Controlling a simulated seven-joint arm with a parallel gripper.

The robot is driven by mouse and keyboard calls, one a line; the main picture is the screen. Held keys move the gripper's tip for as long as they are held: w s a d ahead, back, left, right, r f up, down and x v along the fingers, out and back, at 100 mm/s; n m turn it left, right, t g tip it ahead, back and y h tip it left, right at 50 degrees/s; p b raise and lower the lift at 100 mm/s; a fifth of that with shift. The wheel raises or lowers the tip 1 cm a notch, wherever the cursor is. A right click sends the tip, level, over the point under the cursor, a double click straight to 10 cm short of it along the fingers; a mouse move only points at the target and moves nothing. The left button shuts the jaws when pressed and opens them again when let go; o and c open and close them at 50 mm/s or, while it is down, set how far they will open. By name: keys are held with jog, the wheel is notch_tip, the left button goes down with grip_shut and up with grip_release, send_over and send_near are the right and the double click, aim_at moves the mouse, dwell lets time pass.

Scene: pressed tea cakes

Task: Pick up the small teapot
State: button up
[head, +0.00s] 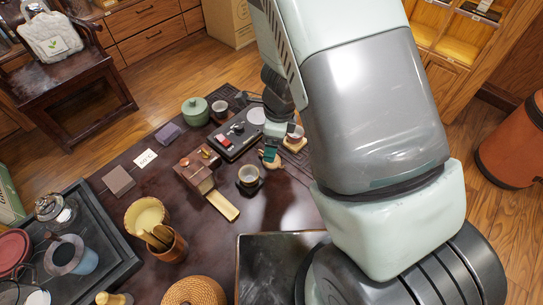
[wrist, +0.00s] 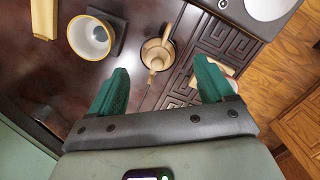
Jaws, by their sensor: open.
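The small teapot (wrist: 157,53) is a tan, rounded pot with a lid knob and a thin stick-like part reaching to the upper right in the wrist view. It stands on the dark table beside a patterned mat. My gripper (wrist: 162,72) is open, with its green fingers apart and nothing between them. The teapot shows just beyond the fingertips, roughly centred between them.
A yellow-rimmed cup (wrist: 90,37) on a dark square saucer stands left of the teapot. A dark tray (head: 236,138) with small items lies behind. A cup (head: 295,132) on a wooden base is close to my gripper. Bare table (head: 190,250) lies toward the front.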

jog(key=shift+s+a+f, duration=0.1)
jog(key=shift+a+f, duration=0.05)
jog(key=shift+f, duration=1.5)
jog(key=shift+s+a+f, duration=0.1)
jog(key=shift+f, duration=1.55)
jog(key=c, duration=1.1)
